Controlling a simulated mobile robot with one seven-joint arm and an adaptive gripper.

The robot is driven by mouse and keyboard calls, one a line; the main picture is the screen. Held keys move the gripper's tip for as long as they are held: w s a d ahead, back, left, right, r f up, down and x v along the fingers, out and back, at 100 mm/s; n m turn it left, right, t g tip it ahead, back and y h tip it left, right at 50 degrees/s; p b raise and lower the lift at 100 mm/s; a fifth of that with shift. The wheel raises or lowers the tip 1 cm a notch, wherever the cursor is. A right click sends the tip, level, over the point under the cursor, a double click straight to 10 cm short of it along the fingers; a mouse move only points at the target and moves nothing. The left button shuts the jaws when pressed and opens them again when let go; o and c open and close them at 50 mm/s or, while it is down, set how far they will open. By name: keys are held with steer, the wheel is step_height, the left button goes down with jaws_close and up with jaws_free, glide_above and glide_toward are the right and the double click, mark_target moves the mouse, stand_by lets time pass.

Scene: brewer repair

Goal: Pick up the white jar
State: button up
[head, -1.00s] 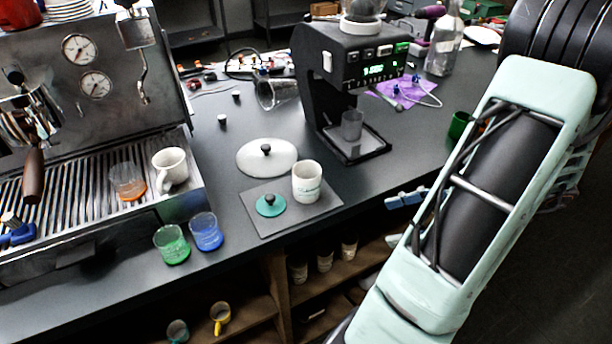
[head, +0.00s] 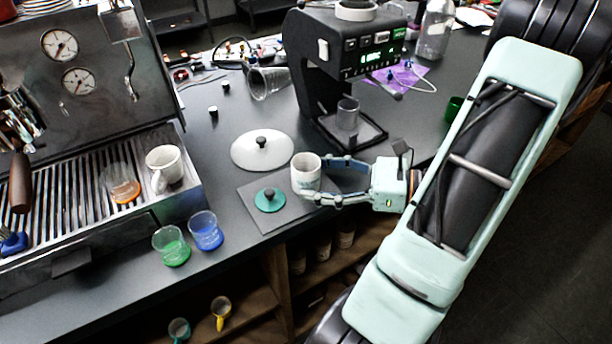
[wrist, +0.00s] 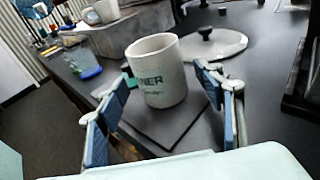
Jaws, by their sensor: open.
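The white jar (head: 305,175) is a small open-topped cylinder with dark lettering, upright on a grey mat (head: 262,218). It also shows in the wrist view (wrist: 158,72), upright on the mat just ahead of my gripper. My gripper (head: 328,180) is open and level, reaching in from the right. In the wrist view its blue-padded fingers (wrist: 160,108) stand to the left and right of the jar's near side, with a gap on both sides. The jar's base at the right is partly hidden by a finger in the head view.
A teal lid (head: 269,200) lies on the mat left of the jar, and a white lid (head: 262,150) lies behind. Green (head: 171,246) and blue (head: 206,231) cups stand at left. The counter's front edge is close.

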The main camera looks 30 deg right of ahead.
steer(key=shift+x, duration=1.4)
steer(key=c, duration=1.4)
